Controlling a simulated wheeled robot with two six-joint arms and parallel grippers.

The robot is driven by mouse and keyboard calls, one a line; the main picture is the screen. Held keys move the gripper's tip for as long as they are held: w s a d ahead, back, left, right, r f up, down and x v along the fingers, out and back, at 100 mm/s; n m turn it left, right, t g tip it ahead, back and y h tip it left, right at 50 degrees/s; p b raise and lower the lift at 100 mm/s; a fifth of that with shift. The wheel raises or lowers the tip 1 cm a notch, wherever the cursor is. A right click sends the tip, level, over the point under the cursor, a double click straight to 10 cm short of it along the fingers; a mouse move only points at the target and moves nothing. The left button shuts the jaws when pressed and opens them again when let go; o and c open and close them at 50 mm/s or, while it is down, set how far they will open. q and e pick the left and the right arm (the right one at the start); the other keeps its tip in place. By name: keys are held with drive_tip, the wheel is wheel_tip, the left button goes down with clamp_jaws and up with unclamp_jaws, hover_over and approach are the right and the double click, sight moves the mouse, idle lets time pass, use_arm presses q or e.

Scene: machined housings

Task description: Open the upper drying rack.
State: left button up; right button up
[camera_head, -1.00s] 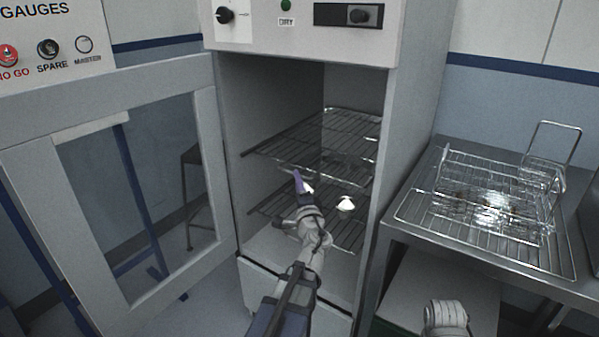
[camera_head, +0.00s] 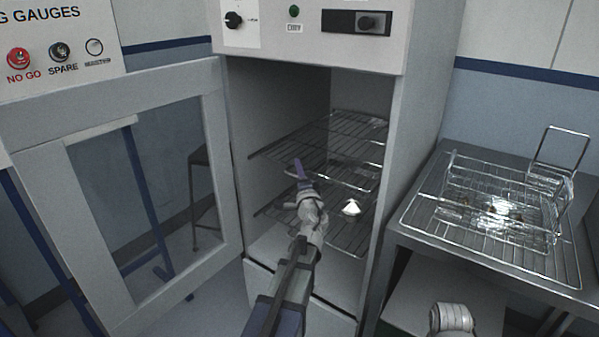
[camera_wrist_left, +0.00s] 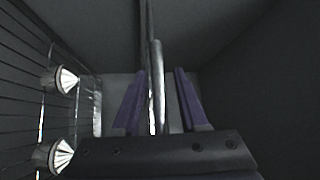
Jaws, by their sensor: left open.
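The cabinet (camera_head: 402,140) stands open, with an upper wire rack (camera_head: 335,135) and a lower wire rack (camera_head: 350,236) inside. The upper rack shows no clear sign of being pulled out. My left gripper (camera_head: 300,170) is open at the upper rack's front edge, its purple fingers pointing into the cabinet. In the left wrist view, a thin metal bar (camera_wrist_left: 157,80), apparently the upper rack's front rail, lies between the open fingers (camera_wrist_left: 160,100). Whether it touches a finger cannot be told. My right gripper is out of view.
A pale conical part (camera_head: 351,207) sits on the lower rack; the wrist view shows two such parts (camera_wrist_left: 62,79). The windowed door (camera_head: 222,165) is swung open left. A wire basket (camera_head: 495,205) stands on a metal bench (camera_head: 408,232) at right.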

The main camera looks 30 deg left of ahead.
use_arm(q)
drive_tip(key=c, duration=0.6)
clamp_jaws()
drive_tip(key=shift+w+a, duration=0.15)
idle(0.4)
